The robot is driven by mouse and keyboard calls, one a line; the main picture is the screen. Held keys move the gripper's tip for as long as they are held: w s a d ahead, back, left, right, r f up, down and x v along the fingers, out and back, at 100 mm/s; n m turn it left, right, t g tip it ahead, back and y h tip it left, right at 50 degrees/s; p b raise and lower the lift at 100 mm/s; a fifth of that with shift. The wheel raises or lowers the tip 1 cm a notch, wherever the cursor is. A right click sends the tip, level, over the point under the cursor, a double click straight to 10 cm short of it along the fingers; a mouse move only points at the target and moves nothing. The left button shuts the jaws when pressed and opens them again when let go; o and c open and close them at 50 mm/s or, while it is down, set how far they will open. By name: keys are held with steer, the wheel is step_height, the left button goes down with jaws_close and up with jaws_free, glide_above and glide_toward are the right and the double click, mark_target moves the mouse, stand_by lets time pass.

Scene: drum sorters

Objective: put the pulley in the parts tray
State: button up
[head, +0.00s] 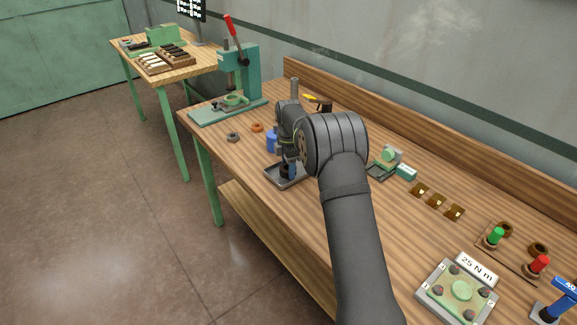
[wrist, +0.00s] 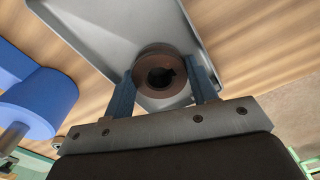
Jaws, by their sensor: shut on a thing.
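The pulley (wrist: 160,73) is a dark brown round part with a dark centre bore, seen in the wrist view. My gripper (wrist: 164,78) is shut on it, with one blue finger on each side. The parts tray (wrist: 95,22) is a shallow grey metal tray with raised edges, and it lies behind the pulley in the wrist view. In the head view the tray (head: 270,175) sits near the bench's front edge, with my gripper (head: 287,172) over it. The pulley is hard to make out there. I cannot tell whether it touches the tray floor.
A blue cylindrical object (head: 271,141) stands close behind the tray. An orange ring (head: 257,127) and a grey nut-like part (head: 233,137) lie to the left. A green press (head: 240,78) stands beyond them. A green fixture (head: 388,157) is right of my arm.

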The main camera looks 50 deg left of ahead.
steer(key=shift+f, duration=0.15)
steer(key=o, duration=1)
steer(key=shift+c, duration=0.2)
step_height(320, 180, up, 12)
step_height(320, 180, down, 12)
steer(key=shift+f, duration=0.25)
steer(key=shift+r, duration=2.25)
